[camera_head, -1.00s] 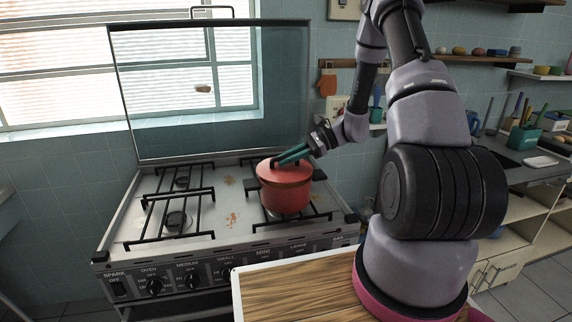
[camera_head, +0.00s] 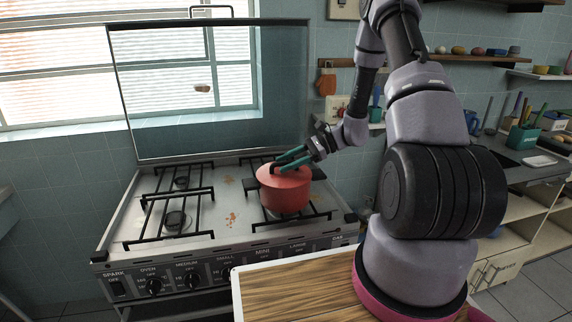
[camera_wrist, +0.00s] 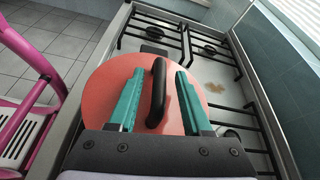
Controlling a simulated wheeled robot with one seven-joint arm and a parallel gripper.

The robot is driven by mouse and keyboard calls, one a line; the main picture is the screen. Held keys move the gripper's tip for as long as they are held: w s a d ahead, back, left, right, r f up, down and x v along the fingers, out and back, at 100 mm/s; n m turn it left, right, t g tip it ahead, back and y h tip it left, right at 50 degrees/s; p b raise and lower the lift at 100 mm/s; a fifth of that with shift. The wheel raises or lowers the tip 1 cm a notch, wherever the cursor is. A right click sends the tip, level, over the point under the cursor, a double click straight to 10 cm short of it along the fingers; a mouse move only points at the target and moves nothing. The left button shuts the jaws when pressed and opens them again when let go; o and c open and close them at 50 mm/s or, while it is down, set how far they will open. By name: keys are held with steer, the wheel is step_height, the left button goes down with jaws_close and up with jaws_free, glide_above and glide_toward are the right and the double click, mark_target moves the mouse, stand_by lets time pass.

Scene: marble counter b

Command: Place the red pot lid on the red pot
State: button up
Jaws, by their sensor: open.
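The red pot (camera_head: 288,202) stands on the right side of the stove. The red pot lid (camera_head: 297,178) lies on top of the pot and looks level, flush with its rim. In the wrist view the lid (camera_wrist: 98,97) shows as a round red disc with a black bar handle (camera_wrist: 157,92). My gripper (camera_head: 277,164) is over the lid with its teal fingers on either side of the handle. The wrist view shows my gripper (camera_wrist: 158,78) open, with a gap on each side of the handle. The lid hides the pot in the wrist view.
The stove (camera_head: 215,235) has black grates (camera_head: 178,203), with free burners left of the pot. A raised glass cover (camera_head: 190,95) stands behind. A wooden board (camera_head: 295,292) is in front at the right. Shelves and a counter are at the far right.

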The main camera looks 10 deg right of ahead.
steer(key=v, duration=1.1)
steer(key=shift+d+r, duration=0.1)
steer(key=shift+d, duration=0.15)
steer(key=s+a+r+n+t+h, duration=0.2)
steer(key=s+r+n+h, duration=0.3)
steer(key=s+r, duration=0.6)
steer(key=s+a+r+n+t+h, duration=0.3)
steer(key=s+r+n+h, duration=0.3)
steer(key=s+r, duration=0.5)
step_height(320, 180, up, 6)
steer(key=shift+a+f+n+t+h, duration=0.2)
steer(key=shift+f+n+t+h, duration=0.15)
steer(key=shift+t, duration=0.35)
steer(key=shift+w+r, duration=0.1)
